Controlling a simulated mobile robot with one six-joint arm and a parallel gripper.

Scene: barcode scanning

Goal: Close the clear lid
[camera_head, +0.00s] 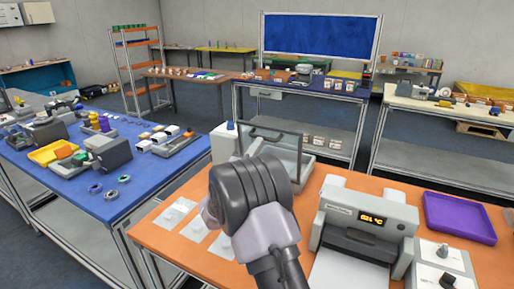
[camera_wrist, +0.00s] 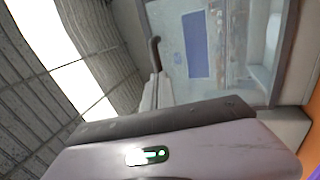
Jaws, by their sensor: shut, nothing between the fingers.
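The clear lid (camera_head: 285,146) is a see-through panel with a dark rim, standing raised over a light grey, open-topped case (camera_head: 306,160) on the orange table. In the wrist view the lid's clear panel (camera_wrist: 222,62) fills the upper right, with a blue board seen through it. My gripper (camera_wrist: 155,72) is shut and empty, close to the lid's left edge in that view; I cannot tell whether it touches. In the head view my arm covers the gripper and the near part of the case.
A grey printer-like device (camera_head: 362,222) with an orange display stands right of my arm on the orange table (camera_head: 150,238). A purple tray (camera_head: 459,217) lies farther right. Flat clear packets (camera_head: 175,212) lie left of my arm.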

